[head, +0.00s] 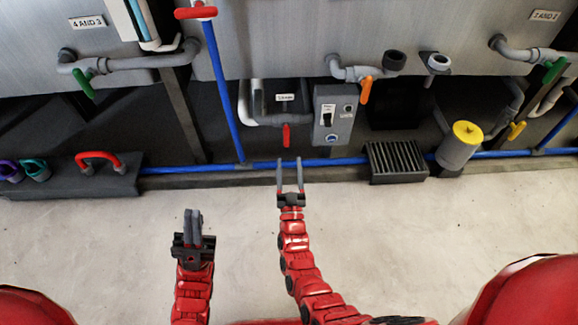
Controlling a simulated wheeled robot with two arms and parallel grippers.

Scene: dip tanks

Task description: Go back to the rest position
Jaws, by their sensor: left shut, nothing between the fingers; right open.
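My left gripper (193,220) is shut and empty, raised over the bare floor at the lower left. My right gripper (290,172) is open, with its two thin fingers apart and nothing between them. In the picture its fingertips overlap the blue pipe (345,162) below the grey control box (335,115). I cannot tell whether they touch the pipe. Both red arms reach forward from the bottom of the view.
Grey tanks (290,40) with pipes and coloured valve handles stand ahead. A black grate (396,160) and a yellow-topped cylinder (460,147) sit at the right. A dark rack (75,187) with coloured handles lies at the left. The pale floor (420,230) is clear.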

